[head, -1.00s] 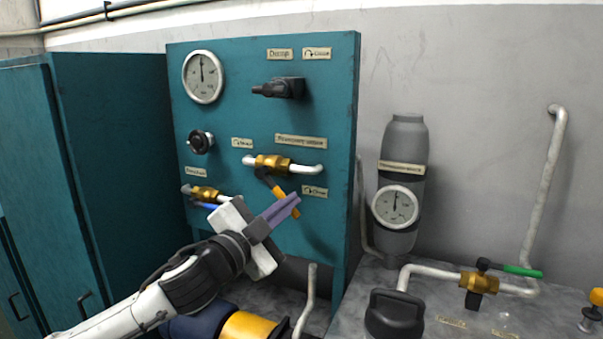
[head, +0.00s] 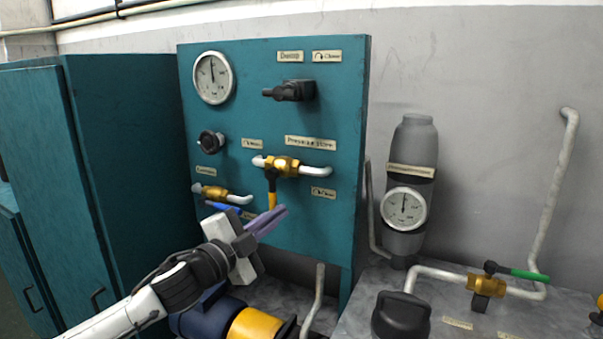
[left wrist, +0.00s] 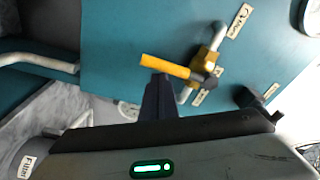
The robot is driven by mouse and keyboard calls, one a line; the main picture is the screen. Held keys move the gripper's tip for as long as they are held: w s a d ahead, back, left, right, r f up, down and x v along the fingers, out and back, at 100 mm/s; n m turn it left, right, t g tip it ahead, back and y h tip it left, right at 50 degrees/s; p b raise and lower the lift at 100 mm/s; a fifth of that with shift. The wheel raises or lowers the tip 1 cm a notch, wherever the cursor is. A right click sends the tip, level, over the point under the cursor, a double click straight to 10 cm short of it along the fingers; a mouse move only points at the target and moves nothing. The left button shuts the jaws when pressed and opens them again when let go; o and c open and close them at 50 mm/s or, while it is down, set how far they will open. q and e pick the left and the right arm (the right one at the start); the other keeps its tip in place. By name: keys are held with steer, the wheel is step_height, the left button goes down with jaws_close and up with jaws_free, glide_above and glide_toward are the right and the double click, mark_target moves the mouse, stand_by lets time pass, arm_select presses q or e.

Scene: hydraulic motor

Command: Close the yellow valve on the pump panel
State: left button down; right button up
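The yellow valve handle (head: 272,195) hangs nearly straight down from a brass valve body (head: 283,166) on the teal pump panel (head: 330,225). In the left wrist view the yellow handle (left wrist: 165,66) extends left from the brass body (left wrist: 205,62). My left gripper (head: 282,210) has its purple fingers together and empty, just right of the handle's lower end in the head view. In the left wrist view its dark fingertips (left wrist: 158,80) lie against or very near the handle; I cannot tell if they touch. My right gripper is out of view.
A second brass valve with a blue handle (head: 222,207) sits low on the panel's left. Above are a black knob (head: 211,141), a black switch (head: 289,91) and a gauge (head: 213,78). A green-handled valve (head: 528,274) stands on the right bench.

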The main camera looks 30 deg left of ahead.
arm_select(q)
steer(key=shift+a+f, duration=0.25)
steer(key=shift+a, duration=0.1)
stand_by(0.3)
steer(key=d, duration=0.5)
steer(key=s, duration=0.8)
steer(key=shift+s+a+r, duration=0.2)
steer(key=shift+s+a, duration=0.1)
steer(key=shift+s, duration=0.1)
